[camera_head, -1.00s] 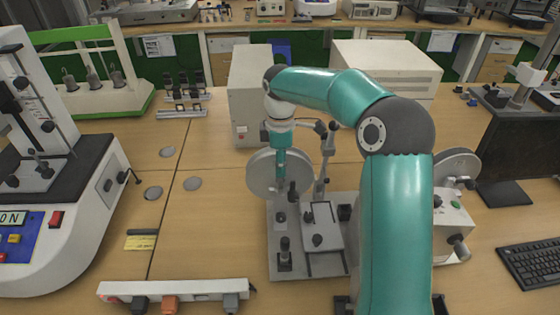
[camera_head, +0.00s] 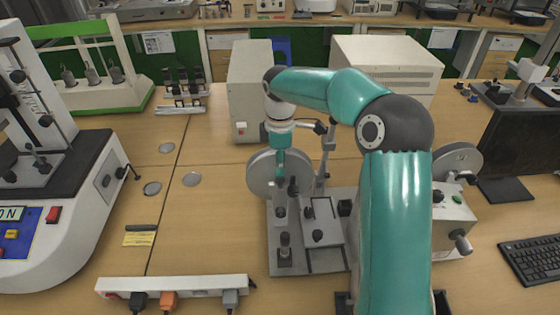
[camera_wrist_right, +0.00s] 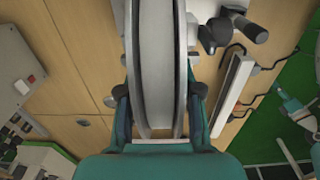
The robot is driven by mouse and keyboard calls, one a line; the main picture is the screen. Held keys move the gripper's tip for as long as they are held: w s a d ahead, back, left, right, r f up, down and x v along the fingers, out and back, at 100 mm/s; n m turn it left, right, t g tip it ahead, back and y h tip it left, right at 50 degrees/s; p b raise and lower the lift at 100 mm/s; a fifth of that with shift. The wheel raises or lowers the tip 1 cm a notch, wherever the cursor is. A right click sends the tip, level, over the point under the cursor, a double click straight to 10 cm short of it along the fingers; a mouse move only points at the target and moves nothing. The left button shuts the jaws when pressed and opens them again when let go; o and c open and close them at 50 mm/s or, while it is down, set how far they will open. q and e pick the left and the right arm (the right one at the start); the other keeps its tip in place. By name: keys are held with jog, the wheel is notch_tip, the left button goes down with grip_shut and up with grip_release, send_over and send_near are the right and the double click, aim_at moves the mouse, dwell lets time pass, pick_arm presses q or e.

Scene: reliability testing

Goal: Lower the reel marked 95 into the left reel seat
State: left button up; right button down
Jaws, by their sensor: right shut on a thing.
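My right gripper (camera_head: 283,168) is shut on a large grey reel (camera_head: 262,176), held upright by its rims. The reel hangs over the left edge of the grey base plate of a winding device (camera_head: 275,262); I cannot tell whether it touches anything below. In the right wrist view the reel (camera_wrist_right: 157,60) stands between the two fingers of my right gripper (camera_wrist_right: 160,100). No number on the reel is readable. An upright metal post (camera_head: 328,155) stands just right of the reel. I cannot make out the left reel seat for certain. My left gripper is not in view.
A second reel (camera_head: 460,160) stands at the device's right side, partly behind my right arm. A beige box (camera_head: 250,85) is close behind the held reel. A power strip (camera_head: 190,285) lies in front.

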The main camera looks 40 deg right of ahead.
dwell(0.4)
jog(key=shift+f, duration=0.4)
jog(key=shift+c, duration=0.7)
grip_release()
dwell(0.4)
jog(key=shift+r+p, duration=3.05)
jog(key=shift+r, duration=0.55)
jog(key=shift+f, duration=0.1)
